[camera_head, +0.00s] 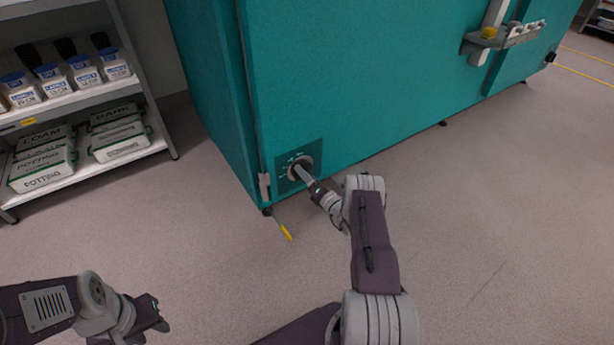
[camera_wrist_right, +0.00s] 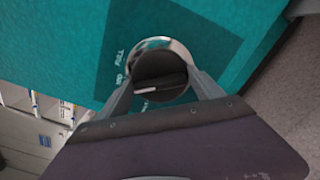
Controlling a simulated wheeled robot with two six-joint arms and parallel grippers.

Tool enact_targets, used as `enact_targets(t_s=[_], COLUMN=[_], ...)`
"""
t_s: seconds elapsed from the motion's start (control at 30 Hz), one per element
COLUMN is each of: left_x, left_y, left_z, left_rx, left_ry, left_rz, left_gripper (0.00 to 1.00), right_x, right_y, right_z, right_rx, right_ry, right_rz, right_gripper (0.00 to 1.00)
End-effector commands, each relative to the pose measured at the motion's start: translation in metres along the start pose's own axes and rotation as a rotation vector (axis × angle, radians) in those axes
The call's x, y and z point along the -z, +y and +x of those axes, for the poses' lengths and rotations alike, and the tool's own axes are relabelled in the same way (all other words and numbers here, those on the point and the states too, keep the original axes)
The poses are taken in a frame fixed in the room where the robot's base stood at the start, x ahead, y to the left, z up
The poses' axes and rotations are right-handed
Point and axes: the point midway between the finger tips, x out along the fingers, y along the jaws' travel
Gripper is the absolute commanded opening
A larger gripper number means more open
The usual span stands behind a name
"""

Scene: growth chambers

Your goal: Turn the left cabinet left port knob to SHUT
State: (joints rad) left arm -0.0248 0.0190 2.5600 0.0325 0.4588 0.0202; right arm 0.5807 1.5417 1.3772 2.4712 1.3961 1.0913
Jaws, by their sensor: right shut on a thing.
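The left cabinet (camera_head: 330,75) is teal and stands upright ahead of me. Its left port knob (camera_head: 299,166) sits low on the front, near the left edge, on a darker square plate (camera_head: 313,155). In the right wrist view the knob (camera_wrist_right: 160,76) is a dark round dial with a pale pointer line and a bright metal ring. My right gripper (camera_head: 302,174) is at the knob, its two fingers (camera_wrist_right: 162,92) on either side of it, shut on it. The plate lettering is partly hidden and too small to read surely. My left gripper (camera_head: 158,314) is low at the left, away from the cabinet; its fingers are unclear.
A shelf rack (camera_head: 150,148) with labelled bottles and potting boxes (camera_head: 42,165) stands at the left. A yellow-tipped piece (camera_head: 286,232) shows on the floor below the cabinet corner. A grey holder (camera_head: 484,42) is on the cabinet's right. The floor at right is clear.

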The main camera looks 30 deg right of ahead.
Motion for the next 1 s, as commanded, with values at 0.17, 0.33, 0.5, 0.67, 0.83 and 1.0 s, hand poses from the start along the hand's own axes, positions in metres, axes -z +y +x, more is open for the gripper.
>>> enact_targets(t_s=[0.17,0.33,0.5,0.67,0.83,1.0], left_x=[0.001,0.001,0.001,0.002,0.002,0.002], left_y=[0.000,0.000,0.000,0.000,0.000,0.001], left_z=[-0.005,-0.010,-0.014,-0.018,-0.021,-0.023], left_rx=[0.000,0.000,0.000,0.000,0.000,0.000], left_ry=[0.000,0.000,0.000,0.000,0.000,0.000], left_rz=[0.000,0.000,0.000,0.000,0.000,0.000], left_gripper=[0.36,0.36,0.36,0.36,0.36,0.36], right_x=[0.000,0.001,0.000,0.001,0.001,0.001], right_y=[0.001,0.000,0.000,-0.001,-0.001,-0.002], right_z=[0.000,-0.001,-0.001,-0.001,-0.001,-0.001], right_rx=[0.001,0.001,0.001,0.001,0.001,0.001], right_ry=[0.002,0.003,0.003,0.004,0.004,0.005], right_rz=[-0.134,-0.294,-0.456,-0.599,-0.734,-0.839], right_gripper=[0.35,0.35,0.35,0.35,0.35,0.35])
